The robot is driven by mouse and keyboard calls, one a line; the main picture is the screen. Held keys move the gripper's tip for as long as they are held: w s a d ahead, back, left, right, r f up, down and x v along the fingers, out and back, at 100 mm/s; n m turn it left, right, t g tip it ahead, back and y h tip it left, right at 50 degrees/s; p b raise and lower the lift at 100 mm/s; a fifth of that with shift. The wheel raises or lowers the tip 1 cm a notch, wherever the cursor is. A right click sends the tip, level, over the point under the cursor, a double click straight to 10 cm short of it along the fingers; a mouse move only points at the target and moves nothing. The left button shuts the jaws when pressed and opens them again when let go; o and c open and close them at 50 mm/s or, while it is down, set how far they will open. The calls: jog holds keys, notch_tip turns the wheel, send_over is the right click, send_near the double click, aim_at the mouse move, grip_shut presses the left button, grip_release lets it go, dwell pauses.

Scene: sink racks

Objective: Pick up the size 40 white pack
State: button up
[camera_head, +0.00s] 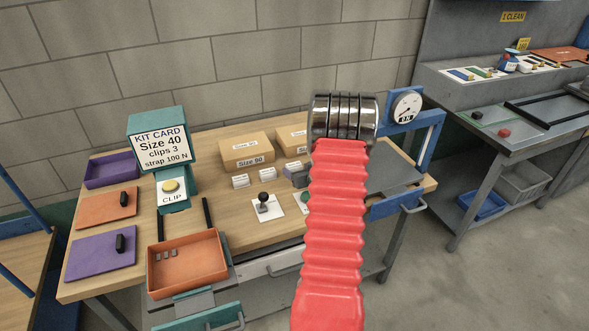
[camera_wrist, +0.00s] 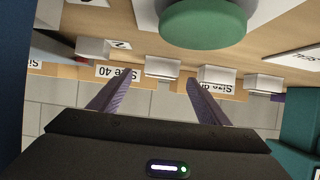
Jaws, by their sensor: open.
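Small white packs stand in front of the cardboard boxes on the workbench. In the wrist view, which is upside down, one white pack (camera_wrist: 162,66) lies between the lines of my fingers, just beyond their tips. It is beside the box labelled Size 40 (camera_wrist: 118,73). Another pack (camera_wrist: 93,48) is to its left, and two packs (camera_wrist: 216,77) (camera_wrist: 265,83) are to its right by the Size 90 box (camera_wrist: 235,87). Size print on the packs is not readable. My gripper (camera_wrist: 157,82) is open and empty. In the head view my arm hides it.
A large green button (camera_wrist: 203,22) is close to my gripper. In the head view, a black-knobbed lever (camera_head: 264,204), an orange tray (camera_head: 187,264) and the kit card stand (camera_head: 158,142) reading Size 40 are left of my arm. A gauge (camera_head: 407,106) stands at right.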

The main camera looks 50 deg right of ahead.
aim_at(295, 167)
jog(key=shift+x, duration=1.95)
jog(key=shift+a, duration=0.1)
jog(key=shift+c, duration=0.2)
jog(key=c, duration=1.1)
